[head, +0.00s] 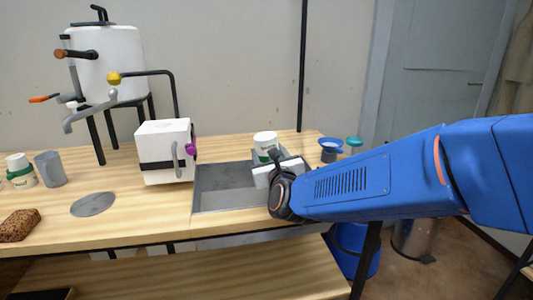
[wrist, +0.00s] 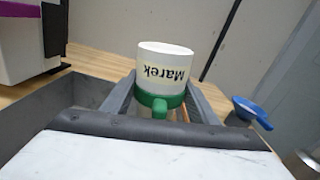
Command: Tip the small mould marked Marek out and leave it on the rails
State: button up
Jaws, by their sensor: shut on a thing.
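The small mould marked Marek (wrist: 163,62) is a white cup with a green band and a green knob facing the wrist camera. Its name reads upside down, with the white end up and the green band low. My gripper (wrist: 160,92) is shut on it, one grey finger on each side. In the head view the mould (head: 265,139) is held above the right end of the grey basin (head: 225,187), with my gripper (head: 268,158) partly hiding it. I cannot make out the rails, nor whether the mould touches anything below.
A white box with a purple knob (head: 165,152) stands left of the basin. A white tank on legs (head: 105,62) is behind it. A blue funnel-like cup (head: 330,148) and a teal-lidded jar (head: 353,145) stand right. Another mould (head: 20,171), grey mug (head: 50,169) and sponge (head: 19,225) are far left.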

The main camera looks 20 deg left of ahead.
jog(key=shift+w+d+m, duration=0.1)
jog(key=shift+d+m, duration=0.05)
jog(key=shift+m, duration=0.85)
jog(key=w+d+f, duration=0.1)
jog(key=w+d, duration=0.2)
jog(key=d, duration=0.3)
jog(key=shift+w+f, duration=0.4)
jog(key=shift+d, duration=0.2)
jog(key=shift+f, duration=0.6)
dwell(0.5)
jog(key=o, duration=1.5)
jog(key=shift+c, duration=0.2)
